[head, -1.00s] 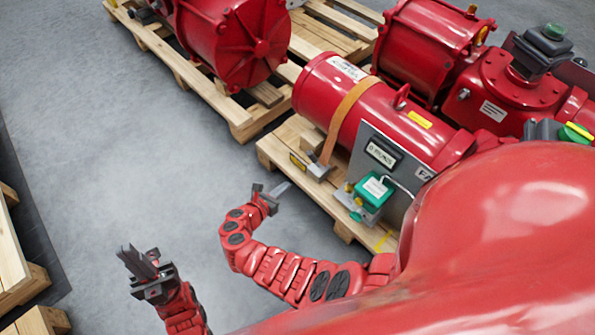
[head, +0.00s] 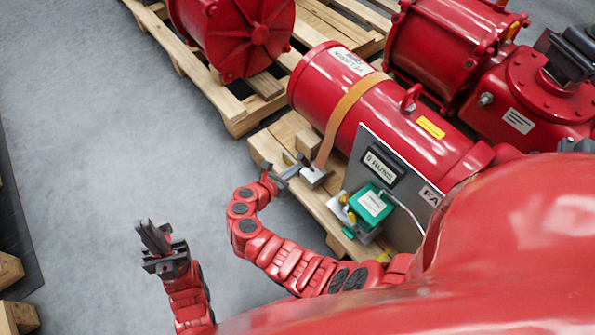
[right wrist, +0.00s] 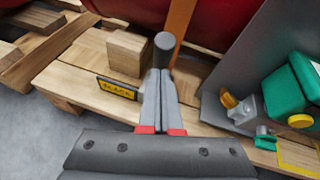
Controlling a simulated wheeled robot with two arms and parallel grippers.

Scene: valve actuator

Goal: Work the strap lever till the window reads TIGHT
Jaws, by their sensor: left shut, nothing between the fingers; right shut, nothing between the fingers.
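An orange strap (head: 346,107) runs over the red cylinder down to a grey metal ratchet (head: 314,177) at the pallet's edge. In the right wrist view, a dark round-ended lever grip (right wrist: 165,44) stands just beyond my right fingertips; I cannot tell whether they touch. A small black window (right wrist: 117,88) with blurred yellow letters, looking like SLACK, is left of the fingers. My right gripper (head: 285,173) is shut and empty, close beside the ratchet; it also shows in the right wrist view (right wrist: 160,82). My left gripper (head: 153,240) is shut and empty over the floor, far from the strap.
The red cylinder (head: 322,94) lies on a wooden pallet (head: 268,151). A grey panel (head: 405,215) with a display and a green box (head: 371,205) stand right of the ratchet. A wooden block (right wrist: 128,53) is left of the lever. Grey floor (head: 110,130) is open at left.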

